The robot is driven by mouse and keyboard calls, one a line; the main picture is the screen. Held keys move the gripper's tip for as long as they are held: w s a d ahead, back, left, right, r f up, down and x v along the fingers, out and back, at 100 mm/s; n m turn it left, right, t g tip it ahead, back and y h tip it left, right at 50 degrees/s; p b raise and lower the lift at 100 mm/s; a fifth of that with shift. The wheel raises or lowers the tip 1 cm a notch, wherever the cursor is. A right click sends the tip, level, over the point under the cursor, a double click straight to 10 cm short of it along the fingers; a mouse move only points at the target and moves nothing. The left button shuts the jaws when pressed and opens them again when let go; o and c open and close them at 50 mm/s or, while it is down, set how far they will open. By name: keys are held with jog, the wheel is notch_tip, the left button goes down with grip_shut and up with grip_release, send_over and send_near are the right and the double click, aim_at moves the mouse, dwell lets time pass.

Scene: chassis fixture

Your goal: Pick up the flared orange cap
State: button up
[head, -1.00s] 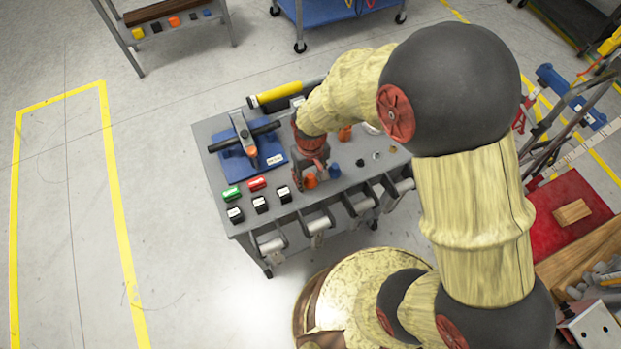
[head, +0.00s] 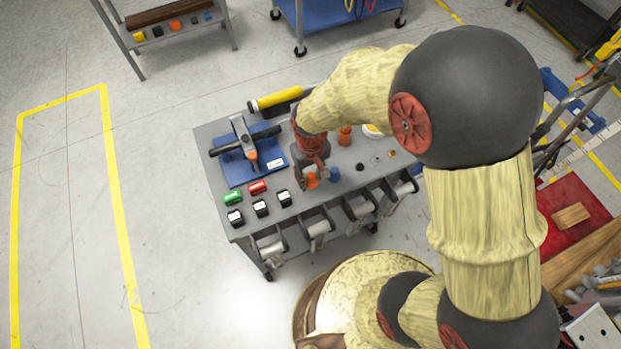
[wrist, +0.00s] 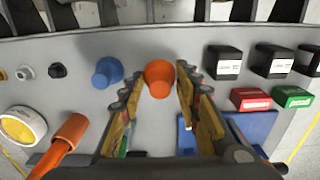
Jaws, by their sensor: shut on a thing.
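The flared orange cap (wrist: 159,79) is between the two fingers of my gripper (wrist: 156,80) in the wrist view, near the fingertips. In the head view, the cap (head: 312,181) shows below my gripper (head: 314,176), partly hidden by the fingers. My gripper is shut on the cap. The cap is at or close to the grey cart top (head: 222,128); I cannot tell whether it is touching it.
A blue flared cap (wrist: 108,73) stands close beside the orange one. Black labelled blocks (wrist: 222,62), a red block (wrist: 250,99) and a green block (wrist: 293,97) are on the other side. An orange cylinder (head: 345,136) stands behind. Bins line the cart's front edge.

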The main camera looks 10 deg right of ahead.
jog(key=s+r+p, duration=0.4)
jog(key=s+r, duration=0.6)
jog(key=s, duration=0.4)
jog(key=shift+a+p, duration=0.3)
jog(key=shift+w, duration=0.1)
